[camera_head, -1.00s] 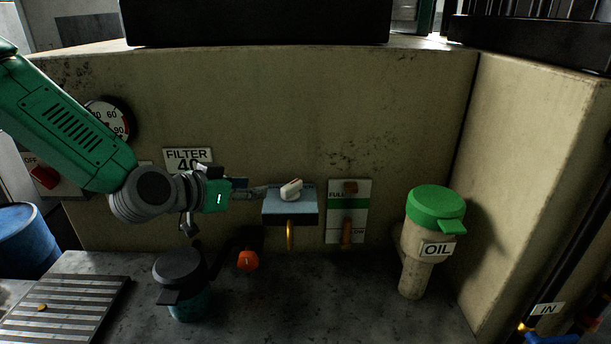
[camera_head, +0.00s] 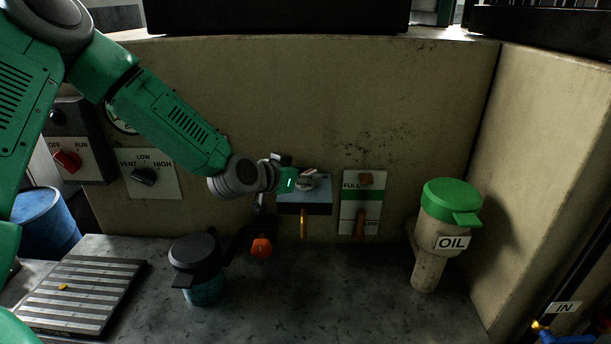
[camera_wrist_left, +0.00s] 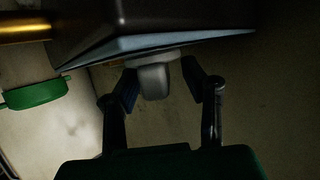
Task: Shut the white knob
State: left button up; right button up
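The white knob (camera_head: 306,182) sits on the blue-grey top of a small box (camera_head: 305,207) on the wall, with a yellow pipe below. In the head view my left gripper (camera_head: 300,179) is at the knob and partly hides it. In the left wrist view the knob (camera_wrist_left: 154,80) looks grey in shadow and lies between the two fingers of my left gripper (camera_wrist_left: 159,86). The fingers are open, with a gap to the knob on each side. My right gripper is not in view.
A lever panel marked FULL and LOW (camera_head: 361,202) is just right of the box. An orange knob (camera_head: 261,247) and a dark-lidded jar (camera_head: 196,262) stand below left. An OIL filler with a green lid (camera_head: 451,202) stands at right. The front floor is clear.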

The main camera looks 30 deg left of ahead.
pick_arm(q)
jog(key=shift+d+r, duration=0.1)
jog(key=shift+d, duration=0.1)
jog(key=shift+a, duration=0.1)
grip_shut()
jog(key=shift+a, duration=0.15)
